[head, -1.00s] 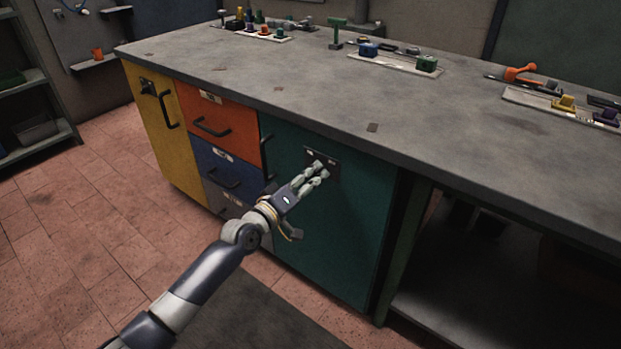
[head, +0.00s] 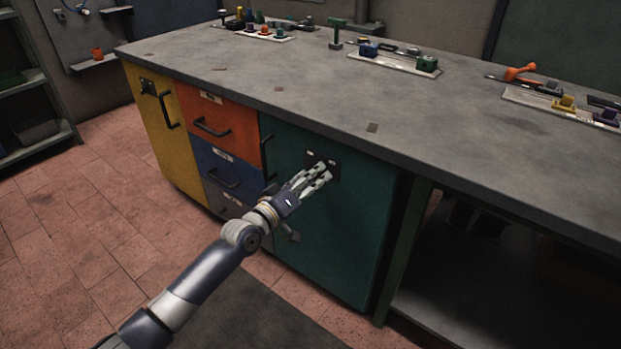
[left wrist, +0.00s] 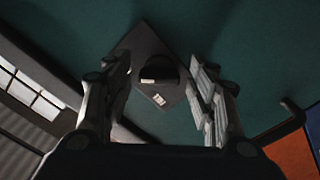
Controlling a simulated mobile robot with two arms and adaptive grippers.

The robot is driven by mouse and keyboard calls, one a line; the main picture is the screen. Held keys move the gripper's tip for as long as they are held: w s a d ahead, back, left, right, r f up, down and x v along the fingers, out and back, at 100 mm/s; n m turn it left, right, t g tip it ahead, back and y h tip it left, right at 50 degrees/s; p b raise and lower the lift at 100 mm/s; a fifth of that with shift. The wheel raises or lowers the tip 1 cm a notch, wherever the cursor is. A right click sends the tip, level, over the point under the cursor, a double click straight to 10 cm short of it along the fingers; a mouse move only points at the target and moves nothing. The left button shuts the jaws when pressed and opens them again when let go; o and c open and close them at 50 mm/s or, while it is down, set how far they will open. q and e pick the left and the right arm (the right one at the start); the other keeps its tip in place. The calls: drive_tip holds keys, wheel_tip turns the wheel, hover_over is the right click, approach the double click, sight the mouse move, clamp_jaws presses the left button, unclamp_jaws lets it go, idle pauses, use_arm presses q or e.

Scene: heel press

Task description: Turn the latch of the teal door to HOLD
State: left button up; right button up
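The teal door (head: 350,225) is closed in the bench front. Its latch has a dark plate (head: 335,164) near the door's top, partly hidden by my fingers in the head view. In the left wrist view the plate (left wrist: 136,43) looks tilted, with a dark rounded knob (left wrist: 165,67) bearing a pale mark and a small pale label beside it. The label's wording is too small to read. My left gripper (head: 325,172) is at the latch. Its fingers stand apart on both sides of the knob in the left wrist view (left wrist: 162,82), with gaps visible. My right gripper is out of view.
A dark handle (head: 267,156) is at the teal door's left edge. Orange (head: 218,127) and blue (head: 225,172) drawers and a yellow door (head: 160,130) lie left of it. The bench top (head: 300,85) overhangs above the latch. Open shelving space is to the right.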

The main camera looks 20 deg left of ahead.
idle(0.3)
use_arm(q)
drive_tip(key=v, duration=1.2)
drive_tip(key=shift+r, duration=0.1)
idle(0.5)
